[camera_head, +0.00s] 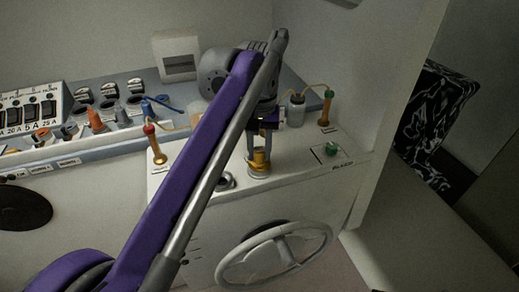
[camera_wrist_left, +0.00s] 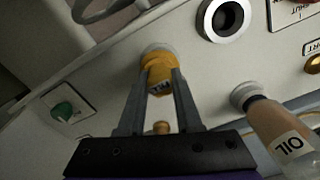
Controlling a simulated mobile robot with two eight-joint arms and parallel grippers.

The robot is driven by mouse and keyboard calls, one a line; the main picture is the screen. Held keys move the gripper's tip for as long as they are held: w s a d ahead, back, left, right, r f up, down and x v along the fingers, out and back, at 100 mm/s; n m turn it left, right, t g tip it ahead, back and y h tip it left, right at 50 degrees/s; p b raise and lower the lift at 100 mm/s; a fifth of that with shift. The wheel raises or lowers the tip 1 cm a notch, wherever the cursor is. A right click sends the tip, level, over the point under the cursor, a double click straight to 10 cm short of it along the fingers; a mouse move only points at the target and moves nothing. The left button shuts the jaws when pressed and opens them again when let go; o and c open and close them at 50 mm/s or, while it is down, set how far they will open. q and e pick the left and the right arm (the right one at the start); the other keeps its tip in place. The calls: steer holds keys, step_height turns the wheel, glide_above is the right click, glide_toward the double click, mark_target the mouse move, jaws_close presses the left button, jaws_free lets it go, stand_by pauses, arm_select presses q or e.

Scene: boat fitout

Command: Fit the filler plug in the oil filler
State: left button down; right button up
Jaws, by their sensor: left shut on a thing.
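The filler plug (camera_head: 260,156) is yellow and upright between the fingers of my left gripper (camera_head: 260,148), which points down at the panel top. In the left wrist view the plug (camera_wrist_left: 158,76) sits between the fingertips of the gripper (camera_wrist_left: 158,84), which is shut on it. Directly beneath the plug is a round pale and yellow collar (camera_head: 259,173), apparently the oil filler; it also shows in the left wrist view (camera_wrist_left: 157,50). The plug lines up with the collar and looks in contact, but its depth is hidden. My right gripper is not in view.
A ringed dark hole (camera_wrist_left: 222,18) and a bottle marked OIL (camera_wrist_left: 280,130) are near the collar. A steering wheel (camera_head: 274,256) is in front.

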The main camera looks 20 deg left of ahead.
arm_select(q)
steer(key=c, duration=0.5)
jaws_free()
step_height(320, 180, up, 11)
steer(key=shift+f+p, duration=0.1)
steer(key=shift+p, duration=1.05)
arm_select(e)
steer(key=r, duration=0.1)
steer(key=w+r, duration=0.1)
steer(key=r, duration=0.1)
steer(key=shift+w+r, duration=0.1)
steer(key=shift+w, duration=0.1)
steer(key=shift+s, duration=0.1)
